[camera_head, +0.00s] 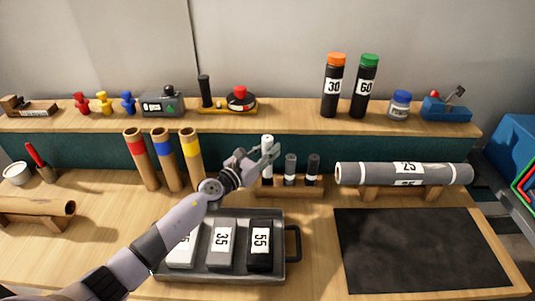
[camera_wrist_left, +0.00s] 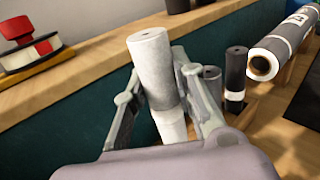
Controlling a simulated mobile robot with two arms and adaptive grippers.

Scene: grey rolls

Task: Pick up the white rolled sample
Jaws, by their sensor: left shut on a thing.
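The white rolled sample (camera_head: 267,143) stands upright in the head view, at the left end of a small wooden stand (camera_head: 290,191). In the left wrist view the white roll (camera_wrist_left: 151,62) is between the two fingers. My left gripper (camera_head: 268,155) reaches in from the left and is shut on the white roll. It also shows in the left wrist view (camera_wrist_left: 160,95). The roll's lower part is partly hidden by the fingers. A grey roll (camera_head: 290,168) and a black roll (camera_head: 313,168) stand to the right of it. My right gripper is not in view.
A tray (camera_head: 278,215) with numbered blocks lies below my left arm. Cardboard tubes (camera_head: 165,160) stand to the left. A large grey roll (camera_head: 440,173) rests on supports to the right, behind a dark mat (camera_head: 420,250). A raised shelf (camera_head: 290,112) runs behind.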

